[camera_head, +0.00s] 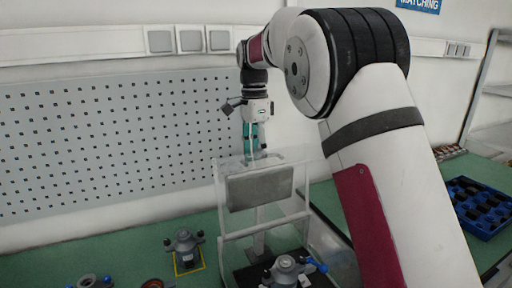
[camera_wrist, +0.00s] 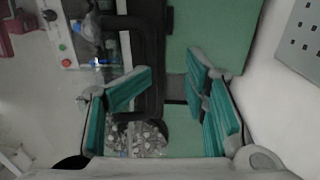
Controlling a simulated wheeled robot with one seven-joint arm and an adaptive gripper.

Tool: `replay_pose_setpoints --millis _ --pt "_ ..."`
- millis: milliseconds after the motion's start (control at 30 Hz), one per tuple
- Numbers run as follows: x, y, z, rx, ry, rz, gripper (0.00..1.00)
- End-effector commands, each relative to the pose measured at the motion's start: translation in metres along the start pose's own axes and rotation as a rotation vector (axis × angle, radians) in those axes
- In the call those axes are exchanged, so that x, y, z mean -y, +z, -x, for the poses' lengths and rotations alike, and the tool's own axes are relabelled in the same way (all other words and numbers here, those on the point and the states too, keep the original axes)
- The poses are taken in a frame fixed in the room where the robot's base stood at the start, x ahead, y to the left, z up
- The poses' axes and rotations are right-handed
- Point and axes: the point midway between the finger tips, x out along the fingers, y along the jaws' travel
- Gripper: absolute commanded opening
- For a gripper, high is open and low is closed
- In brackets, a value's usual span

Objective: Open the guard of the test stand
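The test stand's guard (camera_head: 262,188) is a clear panel in a light frame with a grey plate, upright at the middle of the head view. I cannot tell from this view how far it is raised. My gripper (camera_head: 255,140) hangs just above and behind the guard's top edge in the head view; contact is unclear. In the wrist view my gripper (camera_wrist: 170,80) has its teal fingers wide apart. A dark frame bar (camera_wrist: 153,65) shows between them, with nothing visibly gripped. The stand's control panel (camera_wrist: 60,40) has red and green buttons.
A grey stator-like fixture (camera_head: 285,270) with blue knobs sits at the stand's front. Another grey fixture (camera_head: 185,250) stands on a yellow-marked square to the left. A blue tray (camera_head: 480,205) lies at right. A perforated wall panel (camera_head: 110,140) is behind the green table (camera_head: 130,250).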

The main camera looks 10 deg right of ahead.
Motion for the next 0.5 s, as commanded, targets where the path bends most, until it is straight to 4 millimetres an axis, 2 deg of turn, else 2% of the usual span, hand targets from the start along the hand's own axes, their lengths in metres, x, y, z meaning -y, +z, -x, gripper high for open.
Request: replay_pose_setpoints --millis 33,167,500 --pt "0.000 0.002 -0.016 0.005 0.029 0.002 0.30" --pt "0.000 0.002 -0.006 0.005 0.026 0.002 0.30" --pt "0.000 0.000 0.062 0.001 0.007 0.000 0.30"
